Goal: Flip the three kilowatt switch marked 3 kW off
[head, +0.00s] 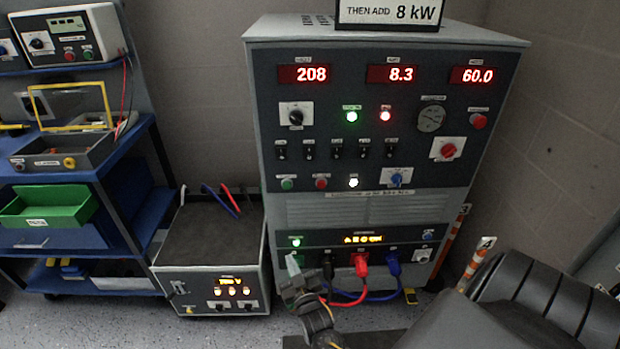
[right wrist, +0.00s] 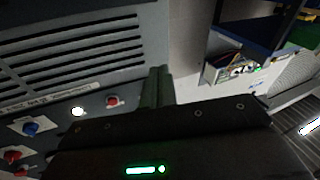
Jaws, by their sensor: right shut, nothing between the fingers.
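A row of several small black toggle switches (head: 336,150) runs across the middle of the grey load-bank cabinet's dark panel (head: 330,115). Their labels are too small to read, so I cannot tell which is marked 3 kW, nor each lever's position. My right gripper (head: 292,264) is low in front of the cabinet, below the switch row and left of the plugged cables. Its greenish fingers (right wrist: 157,87) are together and empty in the right wrist view, near a red button (right wrist: 112,101). The toggles are not clearly visible there. My left gripper is not in view.
Red displays (head: 303,74) read 208, 8.3 and 60.0. A red knob (head: 448,149) and blue knob (head: 397,178) sit right of and below the toggles. Red and blue cables (head: 361,265) plug in low. A smaller box (head: 212,260) stands left. The space before the switches is clear.

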